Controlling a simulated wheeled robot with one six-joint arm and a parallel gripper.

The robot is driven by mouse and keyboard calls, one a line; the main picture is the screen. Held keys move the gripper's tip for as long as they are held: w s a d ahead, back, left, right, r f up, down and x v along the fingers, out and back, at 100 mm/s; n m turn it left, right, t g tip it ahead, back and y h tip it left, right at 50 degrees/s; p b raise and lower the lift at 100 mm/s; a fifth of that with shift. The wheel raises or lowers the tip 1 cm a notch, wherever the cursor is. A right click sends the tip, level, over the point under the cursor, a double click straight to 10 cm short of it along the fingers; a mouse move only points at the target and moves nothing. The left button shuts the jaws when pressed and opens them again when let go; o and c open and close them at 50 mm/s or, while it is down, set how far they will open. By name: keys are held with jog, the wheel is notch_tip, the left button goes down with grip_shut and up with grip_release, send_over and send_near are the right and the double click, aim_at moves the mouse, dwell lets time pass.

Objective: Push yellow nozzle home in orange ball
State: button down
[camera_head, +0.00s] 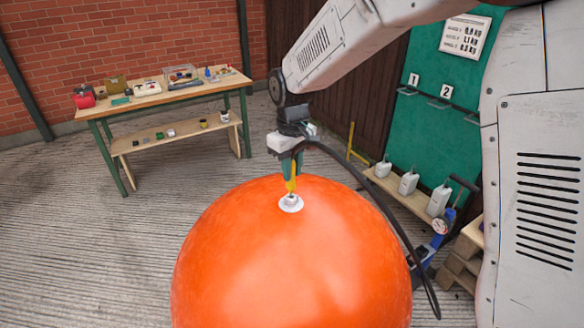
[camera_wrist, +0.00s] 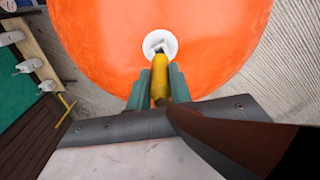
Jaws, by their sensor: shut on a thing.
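The large orange ball (camera_head: 290,265) fills the lower middle of the head view. A white round valve (camera_head: 290,203) sits near its top. My gripper (camera_head: 291,178) is above the valve, shut on the yellow nozzle (camera_head: 292,184), which points down at it. In the wrist view the nozzle (camera_wrist: 160,78) lies between the green fingers, its tip over the white valve (camera_wrist: 160,45) on the orange ball (camera_wrist: 90,40). The tip overlaps the valve's middle; I cannot tell how deep it sits. A black hose (camera_head: 385,210) runs from the gripper down to the right.
A blue pump with a gauge (camera_head: 440,226) stands right of the ball. White jugs (camera_head: 408,183) line a low wooden shelf by a green board (camera_head: 450,110). A workbench (camera_head: 165,92) with small items stands at the back left. The floor left of the ball is clear.

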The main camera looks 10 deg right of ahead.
aim_at(292, 188)
jog(key=shift+f, duration=0.3)
jog(key=shift+f, duration=1.3)
jog(key=c, duration=1.2)
grip_release()
